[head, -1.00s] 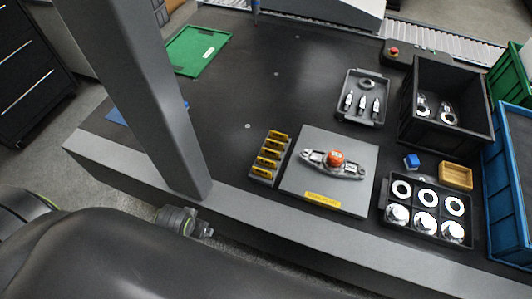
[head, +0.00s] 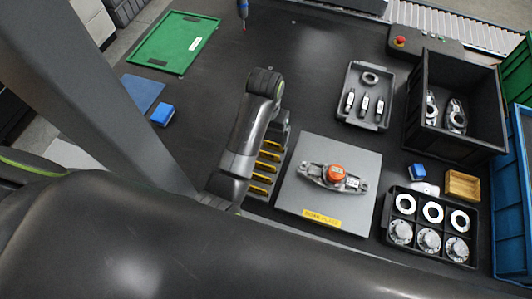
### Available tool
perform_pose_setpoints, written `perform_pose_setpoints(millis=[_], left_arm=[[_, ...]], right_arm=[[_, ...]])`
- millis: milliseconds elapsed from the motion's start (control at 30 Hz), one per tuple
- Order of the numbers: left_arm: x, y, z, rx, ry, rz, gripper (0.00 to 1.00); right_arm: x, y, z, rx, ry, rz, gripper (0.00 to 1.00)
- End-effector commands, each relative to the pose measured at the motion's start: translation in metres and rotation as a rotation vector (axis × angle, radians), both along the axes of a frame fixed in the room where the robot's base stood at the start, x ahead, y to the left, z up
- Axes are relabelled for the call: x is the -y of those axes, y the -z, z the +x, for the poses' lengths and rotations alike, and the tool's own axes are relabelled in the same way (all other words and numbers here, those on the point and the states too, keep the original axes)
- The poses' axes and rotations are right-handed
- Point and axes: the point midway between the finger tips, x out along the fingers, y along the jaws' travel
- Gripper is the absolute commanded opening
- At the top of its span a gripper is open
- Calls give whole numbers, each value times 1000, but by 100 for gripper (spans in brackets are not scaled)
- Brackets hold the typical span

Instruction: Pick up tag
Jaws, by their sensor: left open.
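Several yellow tag-like pieces (head: 268,157) sit in a row in a grey rack on the dark table, left of the work plate. I cannot tell which one is the tag of the task. My left arm reaches up over the table just left of the rack. My left gripper (head: 281,120) is open, by the rack's far end, and largely hidden behind my wrist. I cannot tell whether it touches anything. My right gripper is out of view.
A grey work plate (head: 310,205) holds a metal part with an orange cap. To the right are a tray of parts (head: 352,120), a black bin (head: 480,146) and a compartment tray (head: 465,258). A grey gantry column crosses the left.

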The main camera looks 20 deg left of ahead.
Motion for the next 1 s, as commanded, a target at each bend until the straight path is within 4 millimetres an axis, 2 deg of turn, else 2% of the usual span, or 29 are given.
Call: perform_pose_setpoints(millis=[67, 300, 400, 467, 700, 833, 1000], left_arm=[[0, 10, -2, -7, 0, 0, 89], [0, 58, -2, -6, -1, 2, 89], [0, 76, -2, -4, 0, 1, 89], [0, 87, -2, -4, 0, 1, 89], [0, 115, -2, -2, -1, 1, 89], [0, 120, -2, 0, -1, 0, 89], [1, 131, -4, -3, 0, 1, 89]], right_arm=[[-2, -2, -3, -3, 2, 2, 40], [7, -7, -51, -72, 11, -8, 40], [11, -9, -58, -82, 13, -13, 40], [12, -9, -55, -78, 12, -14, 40], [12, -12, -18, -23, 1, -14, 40], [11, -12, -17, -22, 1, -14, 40], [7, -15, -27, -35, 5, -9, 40]])
